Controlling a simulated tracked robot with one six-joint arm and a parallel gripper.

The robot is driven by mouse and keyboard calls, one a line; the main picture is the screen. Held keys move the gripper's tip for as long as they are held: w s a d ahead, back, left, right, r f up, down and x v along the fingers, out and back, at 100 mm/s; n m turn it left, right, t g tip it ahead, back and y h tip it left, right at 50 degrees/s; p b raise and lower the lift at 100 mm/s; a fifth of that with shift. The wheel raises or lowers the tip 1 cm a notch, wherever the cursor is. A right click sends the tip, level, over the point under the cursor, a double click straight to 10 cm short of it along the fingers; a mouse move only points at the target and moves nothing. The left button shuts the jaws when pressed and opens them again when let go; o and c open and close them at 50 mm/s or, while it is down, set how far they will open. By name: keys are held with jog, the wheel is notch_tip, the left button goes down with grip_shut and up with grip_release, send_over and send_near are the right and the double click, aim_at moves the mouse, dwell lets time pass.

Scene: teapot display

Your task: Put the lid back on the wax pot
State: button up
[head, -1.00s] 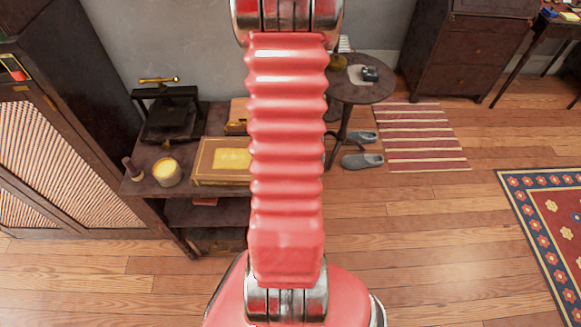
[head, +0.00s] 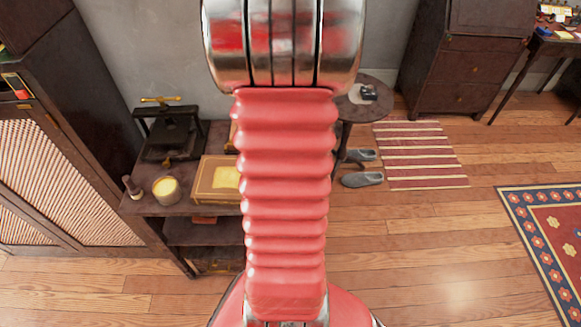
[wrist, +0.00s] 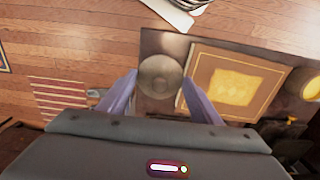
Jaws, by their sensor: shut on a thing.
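The wax pot (head: 166,189) is a small open pot with pale yellow wax inside, at the front left of the dark shelf unit's top. Its yellow top is also cut off at the right edge of the wrist view (wrist: 312,85). The round grey metal lid (wrist: 160,76) has a small knob in its middle. My gripper (wrist: 160,82) is shut on the lid, one finger on each side, over the bare dark top. The lid is apart from the pot, with the book between them in the wrist view. My arm hides the gripper and lid in the head view.
A large book with a yellow panel (head: 212,184) lies right of the pot. A dark wooden-handled tool (head: 132,187) stands just left of it. A black press (head: 170,130) stands behind. A round side table (head: 372,98) and grey slippers (head: 362,179) are further right.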

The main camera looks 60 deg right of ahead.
jog(key=shift+w, duration=0.1)
dwell(0.4)
jog(key=w+a+n, duration=0.1)
jog(key=w, duration=0.3)
jog(key=w+a+n, duration=0.1)
jog(key=w, duration=0.4)
jog(key=w+a+r+n, duration=0.1)
jog(key=w+a, duration=0.1)
jog(key=w, duration=0.2)
jog(key=shift+w+n, duration=0.15)
jog(key=shift+n, duration=0.15)
jog(key=w+a+r+n, duration=0.2)
jog(key=w+a+n, duration=0.4)
jog(key=w+a, duration=1.35)
jog(key=w+a+n, duration=0.1)
jog(key=a, duration=0.3)
jog(key=w+a+n, duration=0.1)
jog(key=w+a, duration=0.1)
jog(key=a, duration=0.3)
jog(key=w+a+r+n, duration=0.1)
jog(key=w+a, duration=0.1)
jog(key=a, duration=0.2)
jog(key=shift+w+a, duration=0.2)
jog(key=shift+a, duration=0.15)
jog(key=shift+s, duration=0.1)
